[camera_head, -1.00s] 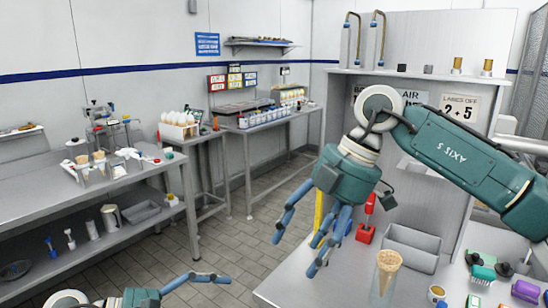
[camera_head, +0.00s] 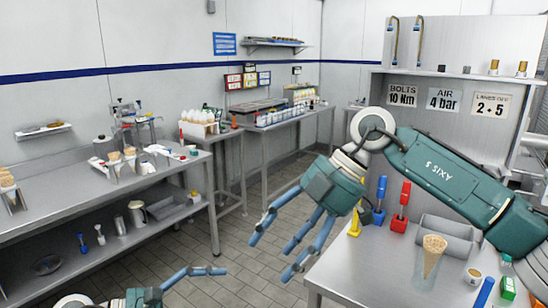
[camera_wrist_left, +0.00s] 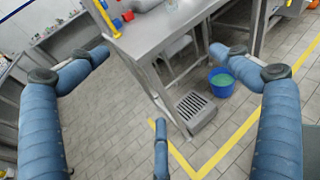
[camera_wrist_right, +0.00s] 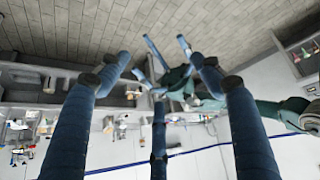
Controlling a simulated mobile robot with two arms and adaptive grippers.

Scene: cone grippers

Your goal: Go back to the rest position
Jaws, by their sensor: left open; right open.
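My right gripper (camera_head: 298,228) is open and empty in the head view, in the air left of the right-hand metal table. Its blue fingers are spread in the right wrist view (camera_wrist_right: 160,80). My left gripper (camera_head: 200,272) shows only partly at the bottom of the head view, low over the floor. In the left wrist view its blue fingers (camera_wrist_left: 165,95) are spread with nothing between them.
The right-hand table (camera_head: 375,275) carries a cone in a clear holder (camera_head: 432,255), a grey bin (camera_head: 447,235) and red and blue tools. A left workbench (camera_head: 90,205) holds more cones. Tiled floor (camera_head: 245,262) is free between. A blue bucket (camera_wrist_left: 221,82) stands on the floor.

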